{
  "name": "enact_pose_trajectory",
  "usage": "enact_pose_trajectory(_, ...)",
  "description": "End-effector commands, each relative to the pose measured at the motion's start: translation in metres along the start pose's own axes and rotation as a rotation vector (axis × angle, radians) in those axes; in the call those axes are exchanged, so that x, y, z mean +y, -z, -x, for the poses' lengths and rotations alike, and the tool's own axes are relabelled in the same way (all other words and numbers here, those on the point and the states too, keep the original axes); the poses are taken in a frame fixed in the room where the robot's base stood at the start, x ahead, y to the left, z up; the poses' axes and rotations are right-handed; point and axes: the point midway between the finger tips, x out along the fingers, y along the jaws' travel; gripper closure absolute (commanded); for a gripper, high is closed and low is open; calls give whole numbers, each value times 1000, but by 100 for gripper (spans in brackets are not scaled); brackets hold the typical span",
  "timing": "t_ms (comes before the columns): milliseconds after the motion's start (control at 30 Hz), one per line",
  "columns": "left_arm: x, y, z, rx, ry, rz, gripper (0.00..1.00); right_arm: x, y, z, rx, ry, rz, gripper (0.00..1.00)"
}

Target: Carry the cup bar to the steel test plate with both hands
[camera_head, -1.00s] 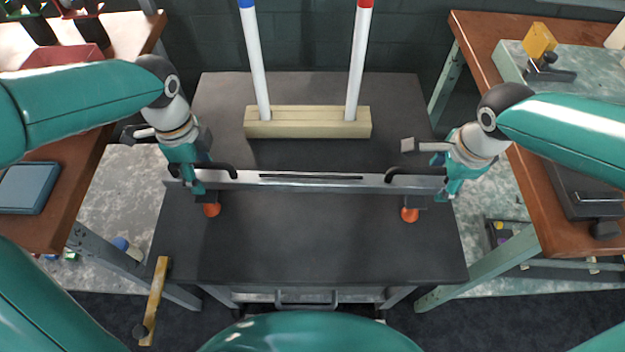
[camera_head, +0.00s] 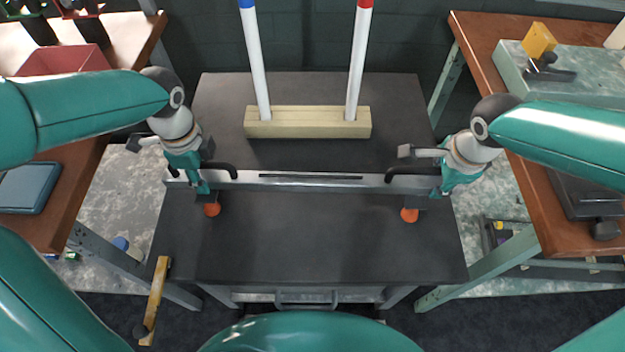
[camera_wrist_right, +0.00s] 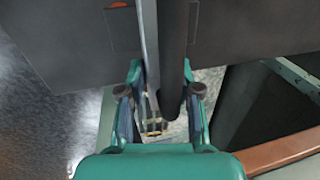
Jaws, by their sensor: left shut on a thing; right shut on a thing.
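The cup bar (camera_head: 310,182) is a long silver bar with a dark slot, a black handle near each end and an orange cup (camera_head: 212,210) under each end. It lies level across the dark top (camera_head: 300,245) in the head view; whether its cups touch that top I cannot tell. My left gripper (camera_head: 203,178) is shut on the bar's left end, and my right gripper (camera_head: 440,182) is shut on its right end. In the right wrist view, the bar (camera_wrist_right: 150,45) and its black handle (camera_wrist_right: 173,60) run between the fingers of my right gripper (camera_wrist_right: 160,82). I cannot tell which surface is the steel test plate.
A pale block (camera_head: 305,125) with two white posts, one blue-tipped and one red-tipped, stands behind the bar. A wooden bench (camera_head: 555,225) is at the right and another (camera_head: 75,180) at the left. The dark top in front of the bar is clear.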

Motion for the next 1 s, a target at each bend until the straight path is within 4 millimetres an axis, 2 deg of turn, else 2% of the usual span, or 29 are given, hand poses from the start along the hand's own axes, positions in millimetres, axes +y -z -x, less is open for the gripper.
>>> enact_pose_trajectory(533, -1, 0, 4, 0, 0, -1, 100, -2, 0, 6, 0, 6, 1, 100)
enact_pose_trajectory(1000, 0, 1, 43, -1, 0, -2, 100, -10, 1, 44, -1, 6, 0, 100)
